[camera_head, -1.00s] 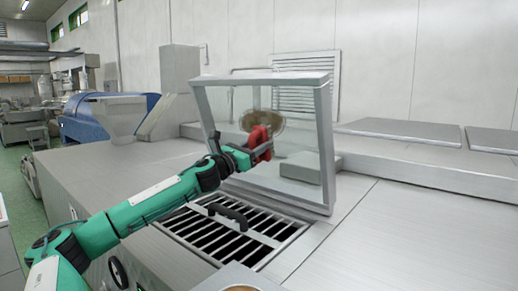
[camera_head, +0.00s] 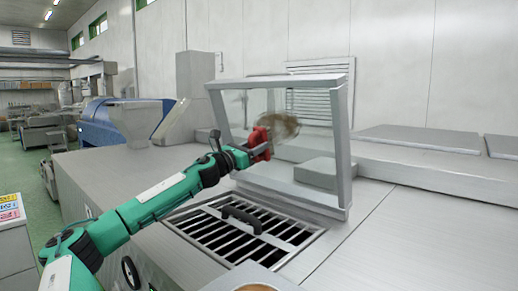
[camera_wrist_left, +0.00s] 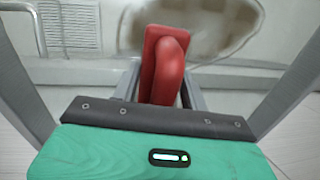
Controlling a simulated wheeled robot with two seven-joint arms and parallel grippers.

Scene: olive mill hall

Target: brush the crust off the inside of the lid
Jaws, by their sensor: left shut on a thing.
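The lid (camera_head: 343,150) is a clear pane in a grey metal frame, standing raised over the grated opening. A brown, blotchy crust (camera_head: 280,128) is on its pane; the crust also fills the top of the left wrist view (camera_wrist_left: 225,35), with a paler middle. My left gripper (camera_head: 252,149) is shut on the red brush (camera_head: 260,137), held in front of the pane at the crust's lower left. In the left wrist view the brush (camera_wrist_left: 166,65) overlaps the crust's left part. Its bristles are hidden, and I cannot tell whether they touch the pane. My right gripper is out of view.
Below the lid is a dark grate (camera_head: 225,235) with a black handle (camera_head: 241,219) across it. A grey block (camera_head: 315,172) shows behind the pane. Flat metal covers (camera_head: 420,138) lie at the right. The metal top at front right is clear.

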